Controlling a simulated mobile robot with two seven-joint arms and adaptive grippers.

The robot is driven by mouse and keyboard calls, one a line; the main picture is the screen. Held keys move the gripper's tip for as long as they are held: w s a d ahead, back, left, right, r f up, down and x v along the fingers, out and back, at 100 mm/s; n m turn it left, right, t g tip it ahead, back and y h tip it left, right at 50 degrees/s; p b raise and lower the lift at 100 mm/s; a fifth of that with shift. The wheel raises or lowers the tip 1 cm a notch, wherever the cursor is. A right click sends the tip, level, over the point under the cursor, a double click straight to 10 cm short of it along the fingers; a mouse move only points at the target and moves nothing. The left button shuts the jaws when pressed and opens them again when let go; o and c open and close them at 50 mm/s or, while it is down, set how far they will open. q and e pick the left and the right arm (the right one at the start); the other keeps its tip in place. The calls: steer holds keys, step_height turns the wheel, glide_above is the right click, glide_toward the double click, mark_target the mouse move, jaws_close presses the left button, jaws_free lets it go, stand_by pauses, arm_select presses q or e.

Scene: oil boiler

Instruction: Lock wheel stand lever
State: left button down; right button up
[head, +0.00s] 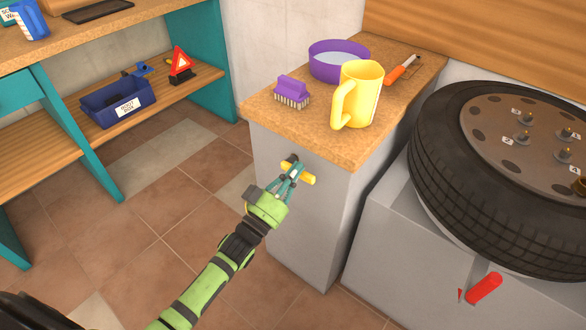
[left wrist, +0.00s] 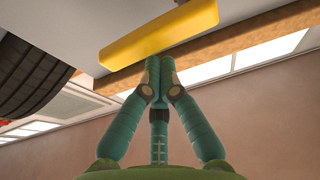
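The wheel stand is a grey block (head: 390,255) at the right of the head view, with a tyre on it. A red lever (head: 485,288) sits on its front face, tilted up to the right, beside a small red pointed mark (head: 460,295). My left gripper (head: 294,168) is at a yellow handle (head: 309,178) on the grey cabinet left of the stand, well away from the red lever. In the left wrist view its fingertips (left wrist: 160,62) are together at the yellow bar's lower edge (left wrist: 165,32), with nothing seen between them. Contact cannot be told. My right gripper is not in view.
The cabinet top (head: 300,125) holds a purple brush (head: 292,92), purple bowl (head: 325,62), yellow jug (head: 362,95) and orange-handled tool (head: 402,70). The tyre (head: 450,165) overhangs the stand. A shelf unit with a blue bin (head: 118,103) stands left. Tiled floor between is clear.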

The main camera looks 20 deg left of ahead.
arm_select(q)
steer(key=shift+s+d+f+m+h+b, duration=0.1)
steer(key=shift+f+m+h+b, duration=0.3)
steer(key=shift+f+m, duration=0.3)
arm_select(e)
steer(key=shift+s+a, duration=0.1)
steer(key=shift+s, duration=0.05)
